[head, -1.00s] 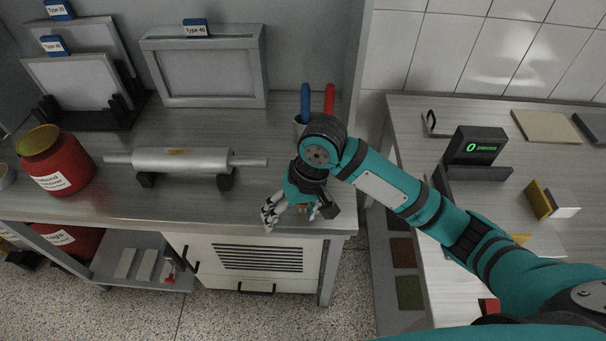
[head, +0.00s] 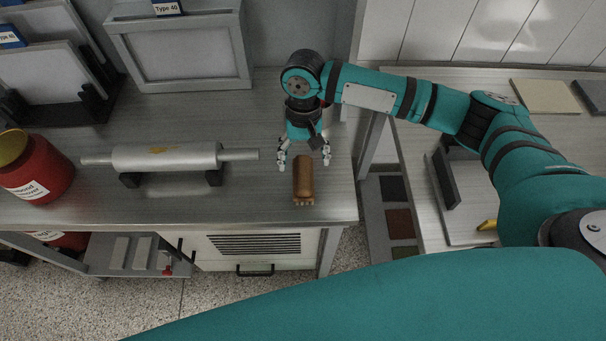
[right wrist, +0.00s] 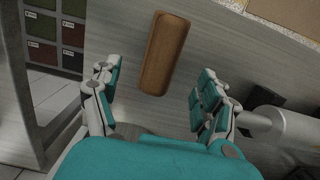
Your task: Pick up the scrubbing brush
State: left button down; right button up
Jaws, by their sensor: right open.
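The scrubbing brush (head: 303,178) is a brown wooden block with pale bristles showing at its near end. It lies on the metal worktop close to the front edge, right of the roller. My right gripper (head: 304,161) is open just behind the brush, its two fingers spread to either side of the brush's line. In the right wrist view the brush (right wrist: 165,54) lies ahead of and between the open fingers (right wrist: 157,92), apart from both. My left gripper is not in view.
A metal roller (head: 165,157) rests on black supports to the left. A red tin (head: 35,168) stands farther left, and a grey frame (head: 182,50) stands behind. A second table (head: 430,200) is at the right, across a gap. Worktop around the brush is clear.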

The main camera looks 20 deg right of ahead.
aim_at(303, 172)
jog(key=shift+s+a+f, duration=0.1)
jog(key=shift+s+f, duration=0.1)
jog(key=shift+f, duration=0.9)
jog(key=shift+f+p, duration=0.35)
jog(key=f, duration=0.2)
jog(key=f+p, duration=0.1)
jog(key=shift+s+a+f, duration=0.15)
jog(key=shift+s+f, duration=0.1)
jog(key=shift+f, duration=0.4)
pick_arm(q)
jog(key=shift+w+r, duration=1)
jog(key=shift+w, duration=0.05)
pick_arm(e)
jog(key=c, duration=1.4)
jog(key=shift+o, duration=0.2)
